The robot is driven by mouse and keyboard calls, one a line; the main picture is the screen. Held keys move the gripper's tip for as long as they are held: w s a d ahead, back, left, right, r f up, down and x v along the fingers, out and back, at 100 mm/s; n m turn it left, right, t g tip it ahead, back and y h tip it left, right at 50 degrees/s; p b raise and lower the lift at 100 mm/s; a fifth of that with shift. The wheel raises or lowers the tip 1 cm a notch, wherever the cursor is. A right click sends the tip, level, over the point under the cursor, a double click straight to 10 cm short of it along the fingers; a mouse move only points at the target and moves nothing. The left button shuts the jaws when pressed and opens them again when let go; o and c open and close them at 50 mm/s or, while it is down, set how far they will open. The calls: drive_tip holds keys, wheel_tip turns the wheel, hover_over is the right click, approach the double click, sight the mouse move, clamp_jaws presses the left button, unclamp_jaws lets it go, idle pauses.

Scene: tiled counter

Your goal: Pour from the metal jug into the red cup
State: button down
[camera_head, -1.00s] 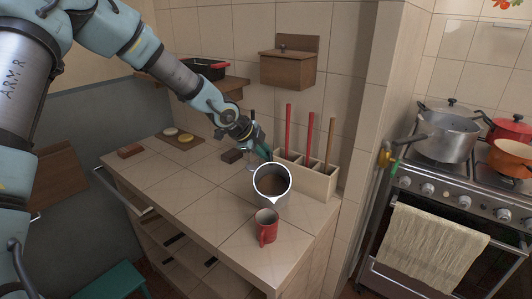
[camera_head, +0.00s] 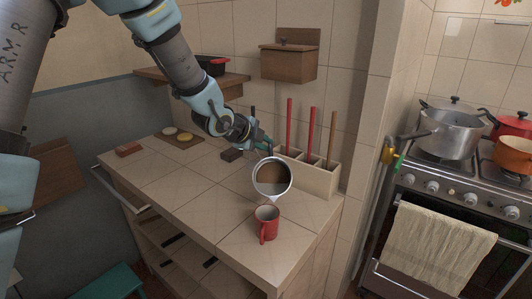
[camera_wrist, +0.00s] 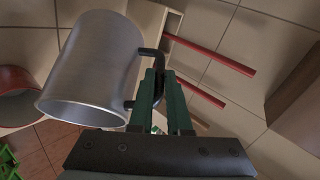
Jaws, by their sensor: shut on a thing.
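The metal jug (camera_head: 271,192) is held above the counter, just behind and above the red cup (camera_head: 266,226). Its open mouth tips toward the cup, and brown contents show inside. A pale lip or spout points down at the cup; I cannot tell whether anything is flowing. The red cup stands upright, its inside partly visible. My gripper (camera_head: 264,147) is behind the jug. In the wrist view its green fingers (camera_wrist: 164,100) are shut on the dark handle of the jug (camera_wrist: 92,70). The red cup (camera_wrist: 14,90) shows at the left edge there.
A pale holder (camera_head: 318,178) with red and brown sticks stands right behind the jug. A dark block (camera_head: 232,155) and a board with round items (camera_head: 180,138) lie farther back. The counter's front left (camera_head: 190,195) is clear. The stove with pots (camera_head: 450,130) is at right.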

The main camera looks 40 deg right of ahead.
drive_tip(key=shift+s+a+h+b, duration=0.1)
drive_tip(key=shift+s+h+b, duration=0.15)
drive_tip(key=shift+b, duration=0.75)
drive_tip(key=b, duration=0.2)
drive_tip(key=shift+s+a+t+h+b, duration=0.2)
drive_tip(key=shift+a+t+h+b, duration=0.05)
drive_tip(key=shift+t+b, duration=0.15)
drive_tip(key=shift+r, duration=0.25)
drive_tip(key=shift+s+a+m+b, duration=0.1)
drive_tip(key=shift+a+m+b, duration=0.25)
drive_tip(key=shift+m+b, duration=0.35)
idle(1.5)
drive_tip(key=shift+s+a+r+b, duration=0.15)
drive_tip(key=shift+s+r+b, duration=0.1)
drive_tip(key=shift+b, duration=0.75)
idle(2.9)
